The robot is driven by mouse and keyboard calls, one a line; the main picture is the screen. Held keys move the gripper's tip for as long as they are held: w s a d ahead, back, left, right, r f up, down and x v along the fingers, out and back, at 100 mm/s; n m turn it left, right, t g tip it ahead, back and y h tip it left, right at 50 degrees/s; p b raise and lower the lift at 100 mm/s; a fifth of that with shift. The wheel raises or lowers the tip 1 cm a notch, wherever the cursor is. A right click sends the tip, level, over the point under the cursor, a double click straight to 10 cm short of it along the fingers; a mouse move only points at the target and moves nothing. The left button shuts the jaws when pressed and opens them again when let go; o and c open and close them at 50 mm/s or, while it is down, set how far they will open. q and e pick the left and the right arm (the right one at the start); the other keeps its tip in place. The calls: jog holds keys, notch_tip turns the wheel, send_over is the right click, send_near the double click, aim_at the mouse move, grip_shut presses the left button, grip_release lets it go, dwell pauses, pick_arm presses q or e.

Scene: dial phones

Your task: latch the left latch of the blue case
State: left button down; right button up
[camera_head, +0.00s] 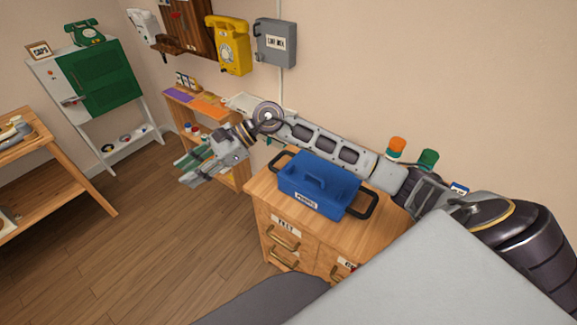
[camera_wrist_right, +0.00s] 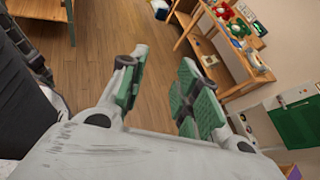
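The blue case (camera_head: 318,186) sits on the wooden cabinet (camera_head: 262,198), with a label on its front and a grip on its lid. A black loop-shaped bar (camera_head: 279,160) shows at its left end and another (camera_head: 370,206) at its right end; whether either is a latch, and its state, I cannot tell. My right gripper (camera_head: 186,171) is left of the case, in the air, apart from it and pointing left. In the right wrist view my right gripper (camera_wrist_right: 160,78) has its green-padded fingers apart with nothing between them. My left gripper is not in view.
Orange (camera_head: 396,145) and green (camera_head: 428,158) round-topped items stand behind the case. A yellow phone (camera_head: 234,45) and a grey box (camera_head: 275,43) hang on the wall.

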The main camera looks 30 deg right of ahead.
jog(key=w+d+f+n+h, duration=0.1)
jog(key=d+f+n+h, duration=0.1)
jog(key=d+f+h, duration=0.3)
notch_tip(320, 180, up, 2)
jog(key=n+g+h, duration=0.2)
jog(key=h, duration=0.6)
send_over(289, 168)
jog(key=shift+f, duration=0.1)
